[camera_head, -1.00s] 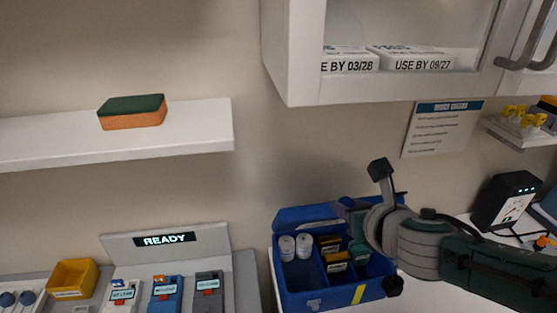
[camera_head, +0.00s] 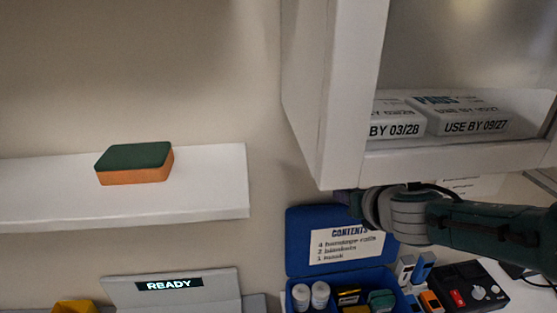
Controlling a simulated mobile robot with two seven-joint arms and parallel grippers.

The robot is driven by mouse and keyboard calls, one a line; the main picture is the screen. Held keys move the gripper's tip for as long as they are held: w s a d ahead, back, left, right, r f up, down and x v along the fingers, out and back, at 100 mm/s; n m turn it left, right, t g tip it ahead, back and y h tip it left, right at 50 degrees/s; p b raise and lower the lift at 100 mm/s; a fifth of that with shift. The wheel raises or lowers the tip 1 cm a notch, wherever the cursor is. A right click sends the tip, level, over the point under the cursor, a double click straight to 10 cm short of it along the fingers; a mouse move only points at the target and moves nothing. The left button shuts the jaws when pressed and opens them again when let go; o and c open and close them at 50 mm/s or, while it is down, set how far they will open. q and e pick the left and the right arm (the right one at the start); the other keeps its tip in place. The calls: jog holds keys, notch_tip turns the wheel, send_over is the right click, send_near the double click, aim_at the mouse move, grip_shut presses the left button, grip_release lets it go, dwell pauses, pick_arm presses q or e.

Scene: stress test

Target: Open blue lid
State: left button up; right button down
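The blue lid (camera_head: 302,258) stands open at the back of the blue box (camera_head: 291,287), its inner face toward me. A white contents label (camera_head: 347,246) is on that face. My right arm comes in from the right, with its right gripper (camera_head: 350,203) at the lid's upper right part, below the wall cabinet. The fingertips are small and dark, so I cannot tell whether they touch or grip the lid. My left gripper is out of view.
White bottles (camera_head: 320,294) and small packs stand in the box. The wall cabinet (camera_head: 440,160) hangs close above my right arm. A shelf with a sponge (camera_head: 134,163) is at left. A black device (camera_head: 463,288) lies right of the box.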

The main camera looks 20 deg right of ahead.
jog(key=shift+w+r, duration=0.3)
jog(key=shift+w, duration=0.1)
jog(key=c, duration=0.9)
grip_release()
jog(key=shift+r, duration=0.1)
jog(key=o, duration=0.4)
jog(key=shift+c, duration=0.2)
jog(key=shift+f, duration=0.2)
jog(key=s+a+p, duration=0.1)
jog(key=s+p, duration=0.1)
jog(key=s, duration=0.5)
jog(key=s+a+r+p, duration=0.1)
jog(key=s+a+p, duration=0.1)
jog(key=s, duration=0.5)
jog(key=shift+s+a+r, duration=0.15)
jog(key=shift+r, duration=0.15)
